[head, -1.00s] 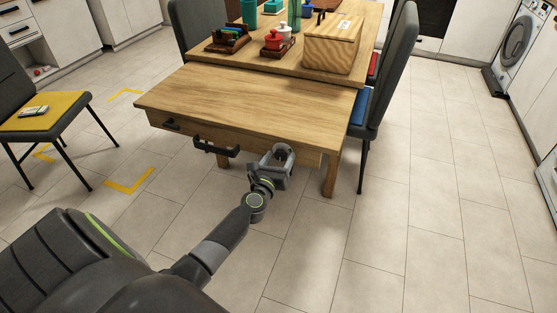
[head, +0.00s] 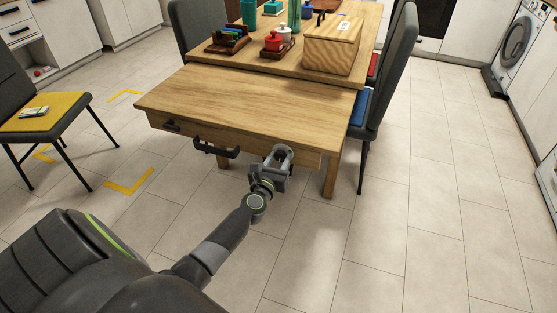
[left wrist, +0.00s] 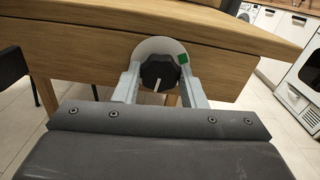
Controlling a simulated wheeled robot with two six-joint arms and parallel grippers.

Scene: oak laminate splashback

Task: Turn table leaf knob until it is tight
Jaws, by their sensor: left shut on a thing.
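The black knob (left wrist: 158,72) sits on a pale round plate (left wrist: 150,48) on the front edge of the wooden table leaf (head: 250,104). A white pointer line on the knob points down, and a green mark (left wrist: 183,59) lies on the plate at upper right. My left gripper (head: 279,156) is at the leaf's front edge, its fingers on both sides of the knob. It is shut on the knob, and it also shows in the left wrist view (left wrist: 160,92). In the head view the gripper hides the knob. My right gripper is not in view.
A black handle (head: 217,149) sticks out from the leaf's front, left of my gripper. Chairs flank the table (head: 390,70). The floor at right is clear.

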